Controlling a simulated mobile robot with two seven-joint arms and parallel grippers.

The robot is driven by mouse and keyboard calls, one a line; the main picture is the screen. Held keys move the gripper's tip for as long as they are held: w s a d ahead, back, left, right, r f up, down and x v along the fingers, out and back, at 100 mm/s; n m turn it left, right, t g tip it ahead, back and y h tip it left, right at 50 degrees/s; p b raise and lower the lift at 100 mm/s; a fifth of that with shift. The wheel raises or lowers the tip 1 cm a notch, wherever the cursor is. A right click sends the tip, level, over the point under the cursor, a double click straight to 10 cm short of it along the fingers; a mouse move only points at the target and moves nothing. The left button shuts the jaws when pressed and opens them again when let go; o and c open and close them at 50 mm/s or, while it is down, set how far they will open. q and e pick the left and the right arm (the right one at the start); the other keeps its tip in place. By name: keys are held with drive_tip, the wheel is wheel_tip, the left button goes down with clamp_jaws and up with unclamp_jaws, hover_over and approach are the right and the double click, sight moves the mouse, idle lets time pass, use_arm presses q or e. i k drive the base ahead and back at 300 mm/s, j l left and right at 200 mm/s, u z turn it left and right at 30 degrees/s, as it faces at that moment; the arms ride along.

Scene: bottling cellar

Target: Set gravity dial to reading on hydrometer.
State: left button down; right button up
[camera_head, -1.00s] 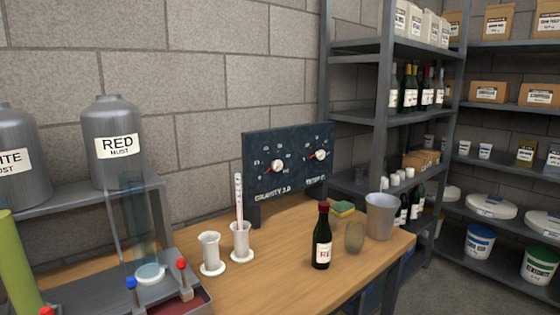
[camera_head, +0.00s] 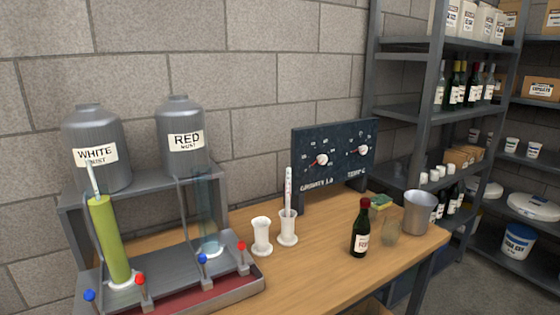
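The dark panel (camera_head: 334,160) stands at the back of the wooden bench. Its gravity dial (camera_head: 321,160) is the left knob, red and white; the temperature dial (camera_head: 363,150) is at its right. The scale marks are too small to read. A hydrometer stem (camera_head: 92,181) sticks out of the top of the tall green cylinder (camera_head: 110,240) at the left; its reading is not legible. A white stick with markings (camera_head: 288,190) stands in a white holder (camera_head: 287,228), and an empty white holder (camera_head: 261,236) is beside it. Neither gripper is in view.
White and red must tanks (camera_head: 90,150) (camera_head: 182,135) stand on a grey rack. A clear cylinder (camera_head: 206,215) and red and blue valves are below. A wine bottle (camera_head: 360,230), a glass (camera_head: 390,232), a sponge (camera_head: 380,202) and a metal bucket (camera_head: 419,212) stand at the right. The front bench is clear.

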sight(322, 159)
drive_tip(key=i+l+u, duration=0.1)
drive_tip(key=l+u, duration=0.2)
drive_tip(key=u, duration=0.15)
drive_tip(key=l+u, duration=0.8)
drive_tip(key=l, duration=0.4)
